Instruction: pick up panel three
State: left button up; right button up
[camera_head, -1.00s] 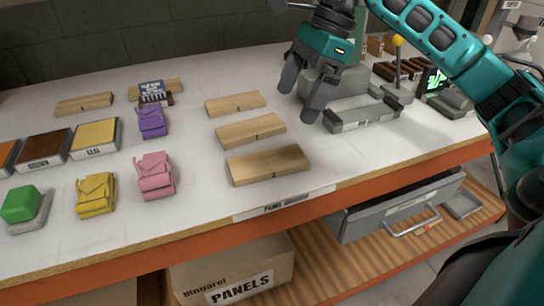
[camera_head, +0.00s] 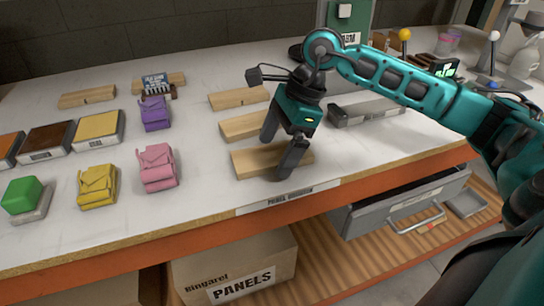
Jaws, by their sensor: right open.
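Three light wooden panels lie in a column on the white table: a far panel (camera_head: 238,98), a middle panel (camera_head: 238,127) and a near panel (camera_head: 252,163). I cannot read which one is panel three. My right gripper (camera_head: 279,158) is open, pointing down over the near panel. One finger is at the panel's front side and the other toward its back; I cannot tell if they touch it. The gripper covers the right parts of the middle and near panels. My left gripper is not in view.
Pink (camera_head: 157,168), yellow (camera_head: 97,187) and purple (camera_head: 155,113) pouches and a green block (camera_head: 22,195) sit left of the panels. A grey fixture (camera_head: 372,109) stands to the right. An open drawer (camera_head: 405,205) and a PANELS box (camera_head: 235,270) are below the table edge.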

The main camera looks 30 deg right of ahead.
jog(key=shift+c, duration=0.4)
jog(key=c, duration=1)
jog(key=shift+c, duration=0.5)
jog(key=shift+r, duration=0.15)
